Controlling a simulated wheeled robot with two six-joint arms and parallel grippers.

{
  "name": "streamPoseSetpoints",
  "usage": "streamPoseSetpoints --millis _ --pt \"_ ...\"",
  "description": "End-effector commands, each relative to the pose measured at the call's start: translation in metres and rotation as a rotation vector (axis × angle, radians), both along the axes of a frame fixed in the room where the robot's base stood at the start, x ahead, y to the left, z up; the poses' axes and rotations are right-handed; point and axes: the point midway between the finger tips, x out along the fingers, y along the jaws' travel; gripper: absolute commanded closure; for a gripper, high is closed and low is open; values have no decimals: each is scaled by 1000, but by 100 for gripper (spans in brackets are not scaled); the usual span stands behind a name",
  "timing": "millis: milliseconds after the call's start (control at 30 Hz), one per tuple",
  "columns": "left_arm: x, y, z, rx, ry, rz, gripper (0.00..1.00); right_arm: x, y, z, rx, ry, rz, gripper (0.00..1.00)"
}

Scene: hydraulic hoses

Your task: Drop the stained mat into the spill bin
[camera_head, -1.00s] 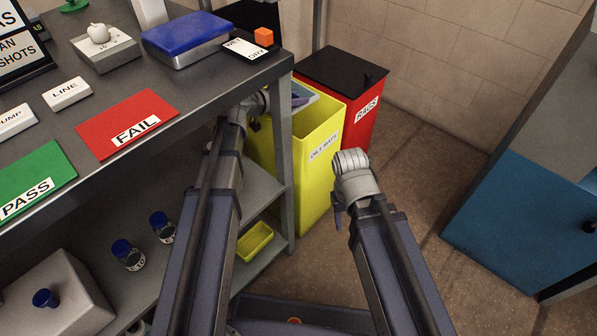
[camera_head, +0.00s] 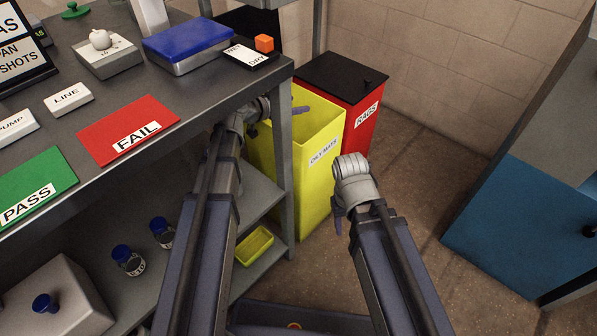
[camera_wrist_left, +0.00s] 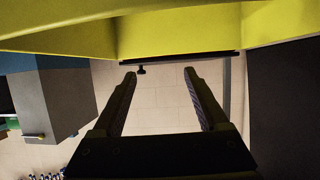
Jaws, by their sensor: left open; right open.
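The yellow bin labelled OILY MATS (camera_head: 320,165) stands open-topped beside the bench end; its yellow wall also fills the top of the left wrist view (camera_wrist_left: 180,30). My left gripper (camera_head: 298,110) is at the bin's mouth, partly hidden behind the bench corner. In the left wrist view its two fingers (camera_wrist_left: 160,80) are spread with nothing between them. No mat shows in either view now; the bin's floor is hidden. My right gripper (camera_head: 338,218) is open and empty in front of the bin, above the floor, mostly hidden by its wrist.
A red RAGS bin (camera_head: 345,85) with a black lid stands behind the yellow one. The bench (camera_head: 205,100) carries a red FAIL mat (camera_head: 125,128), a green PASS mat (camera_head: 35,185) and a blue-lidded box (camera_head: 188,45). A blue cabinet (camera_head: 520,225) stands at right, with clear floor before it.

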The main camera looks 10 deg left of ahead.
Motion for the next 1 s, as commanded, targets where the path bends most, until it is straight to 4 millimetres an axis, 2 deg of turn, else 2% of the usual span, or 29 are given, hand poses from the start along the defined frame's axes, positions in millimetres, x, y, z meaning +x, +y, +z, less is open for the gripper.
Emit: streamPoseSetpoints --millis 200,400,1000 --pt "-30 21 18 0 0 3 24 0 0 18 -2 0 -3 50" --pt "-46 34 25 1 0 2 24 0 -1 25 -4 0 -5 50" --pt "-49 37 25 0 0 1 24 0 -1 26 -4 0 -5 50"
